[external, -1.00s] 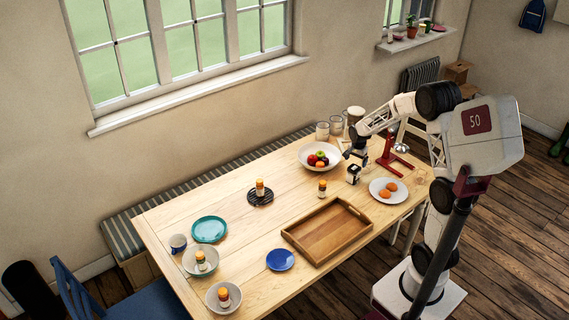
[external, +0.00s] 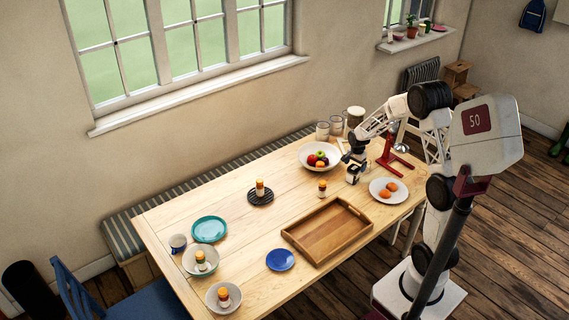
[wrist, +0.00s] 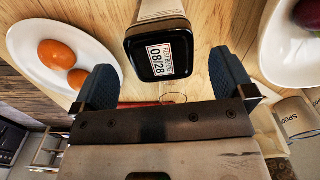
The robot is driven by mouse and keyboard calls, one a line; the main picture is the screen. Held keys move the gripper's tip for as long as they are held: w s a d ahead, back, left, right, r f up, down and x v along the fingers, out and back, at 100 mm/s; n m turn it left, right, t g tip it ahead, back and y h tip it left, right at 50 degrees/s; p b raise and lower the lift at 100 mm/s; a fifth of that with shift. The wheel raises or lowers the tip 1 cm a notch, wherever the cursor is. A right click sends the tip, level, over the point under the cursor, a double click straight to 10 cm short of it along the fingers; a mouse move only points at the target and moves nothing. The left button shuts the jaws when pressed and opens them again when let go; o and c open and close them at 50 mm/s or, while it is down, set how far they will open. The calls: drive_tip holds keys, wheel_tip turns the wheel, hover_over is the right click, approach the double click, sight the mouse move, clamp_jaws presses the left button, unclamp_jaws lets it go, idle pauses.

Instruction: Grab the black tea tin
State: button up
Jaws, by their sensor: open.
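The black tea tin (wrist: 158,52) shows in the wrist view with its dark, rounded-square lid and a white label facing my camera; its side below the lid looks pale. In the external view the tin (external: 352,179) stands on the table, partly covered by my gripper (external: 355,162). My gripper (wrist: 166,76) is open, with one blue-grey finger left of the tin and one right of it in the wrist view. The tin lies ahead between the fingertips, with gaps on both sides. I cannot tell how far down the fingers reach.
A plate with orange-brown eggs (external: 388,192) is close on the right, and a white fruit bowl (external: 320,165) on the left. A red stand (external: 394,160) is just behind. A wooden tray (external: 328,231) lies in front. Glass jars (external: 322,131) stand at the back.

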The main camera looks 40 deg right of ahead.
sight(353, 175)
drive_tip(key=shift+f, duration=0.2)
drive_tip(key=shift+w+f, duration=0.1)
drive_tip(key=shift+f, duration=2.5)
drive_tip(key=c, duration=1.1)
